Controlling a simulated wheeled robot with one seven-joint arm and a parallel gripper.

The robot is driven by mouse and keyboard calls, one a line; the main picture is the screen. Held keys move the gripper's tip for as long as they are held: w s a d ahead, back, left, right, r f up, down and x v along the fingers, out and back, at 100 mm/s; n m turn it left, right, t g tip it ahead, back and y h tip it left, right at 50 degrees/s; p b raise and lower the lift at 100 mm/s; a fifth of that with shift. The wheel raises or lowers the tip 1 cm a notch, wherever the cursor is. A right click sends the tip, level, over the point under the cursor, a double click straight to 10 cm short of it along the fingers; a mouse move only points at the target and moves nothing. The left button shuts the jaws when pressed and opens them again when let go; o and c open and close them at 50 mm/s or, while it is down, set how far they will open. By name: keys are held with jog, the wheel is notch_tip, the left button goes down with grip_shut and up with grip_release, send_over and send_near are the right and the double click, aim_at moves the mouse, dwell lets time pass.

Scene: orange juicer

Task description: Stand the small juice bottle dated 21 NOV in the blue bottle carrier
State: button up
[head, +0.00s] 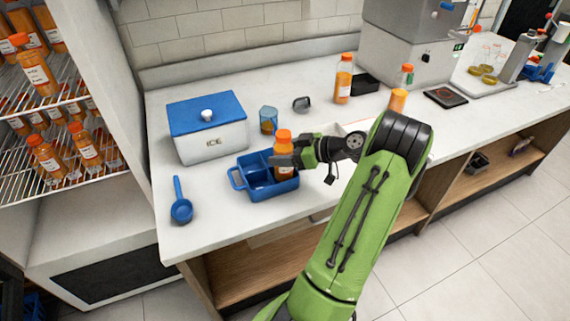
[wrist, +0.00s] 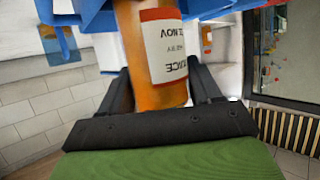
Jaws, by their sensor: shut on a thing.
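A small juice bottle (head: 283,138) with orange juice and an orange cap is upright at the right part of the blue bottle carrier (head: 262,193). My gripper (head: 286,158) is shut on the bottle from the right. The bottle's lower part is hidden by the carrier wall; whether it touches the carrier floor I cannot tell. In the wrist view the bottle (wrist: 150,50) is between the two dark fingers (wrist: 158,88). Its white label shows "NOV", with the day only partly readable. Blue carrier parts (wrist: 100,18) show beside it. The carrier's left compartments look empty.
A blue-lidded white box (head: 212,145) stands behind the carrier, and a blue scoop (head: 181,210) lies left. Other bottles (head: 343,82) stand farther back. Shelves at left hold several bottles (head: 47,157). The counter's front edge is close.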

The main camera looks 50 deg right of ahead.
notch_tip(320, 180, down, 3)
jog(key=shift+r+b, duration=0.1)
jog(key=shift+b, duration=0.2)
jog(key=shift+r, duration=0.1)
jog(key=o, duration=1.3)
